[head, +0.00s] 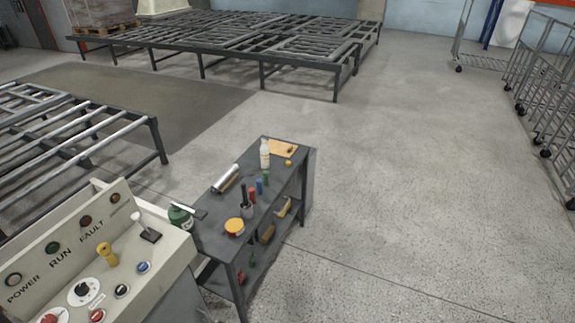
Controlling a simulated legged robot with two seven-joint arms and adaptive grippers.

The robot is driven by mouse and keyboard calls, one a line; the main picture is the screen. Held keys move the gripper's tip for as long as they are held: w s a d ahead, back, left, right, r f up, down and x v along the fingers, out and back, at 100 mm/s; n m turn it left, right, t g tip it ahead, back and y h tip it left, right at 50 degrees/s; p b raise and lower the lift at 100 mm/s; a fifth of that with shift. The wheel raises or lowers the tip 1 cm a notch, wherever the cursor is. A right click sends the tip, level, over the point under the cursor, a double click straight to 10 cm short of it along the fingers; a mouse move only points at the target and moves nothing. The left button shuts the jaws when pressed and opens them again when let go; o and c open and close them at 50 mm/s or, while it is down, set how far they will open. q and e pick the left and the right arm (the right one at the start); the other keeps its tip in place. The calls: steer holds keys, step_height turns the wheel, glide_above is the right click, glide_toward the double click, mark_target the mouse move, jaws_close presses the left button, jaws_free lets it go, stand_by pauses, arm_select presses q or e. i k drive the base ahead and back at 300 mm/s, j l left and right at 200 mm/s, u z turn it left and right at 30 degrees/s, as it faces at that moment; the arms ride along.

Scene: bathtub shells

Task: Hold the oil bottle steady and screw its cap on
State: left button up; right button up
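A small white bottle (265,156), which looks like the oil bottle, stands upright at the far end of a dark grey workbench (216,233). A small yellow round piece (288,163) lies to its right near the bench edge; it may be the cap, but it is too small to be sure. The bottle's neck is too small to tell whether anything sits on it. Neither of my grippers shows in the head view.
The bench also holds a wooden board (281,148), a roller-like tool (226,178), several coloured markers and a yellow-lidded tub (234,227).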

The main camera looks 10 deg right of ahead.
mark_target(264, 149)
steer(key=i+l+u, duration=0.1)
steer(key=u, duration=0.65)
steer(key=i+l+u, duration=0.4)
steer(key=l, duration=0.2)
steer(key=i+l+u, duration=0.2)
steer(key=l, duration=0.15)
steer(key=l+u, duration=0.2)
steer(key=l, duration=0.15)
steer(key=i+l+u, duration=0.2)
steer(key=l, duration=0.15)
steer(key=i+l, duration=0.1)
steer(key=l, duration=0.65)
steer(key=i+l, duration=0.1)
steer(key=l, duration=0.65)
steer(key=i+l+u, duration=0.1)
steer(key=l, duration=0.65)
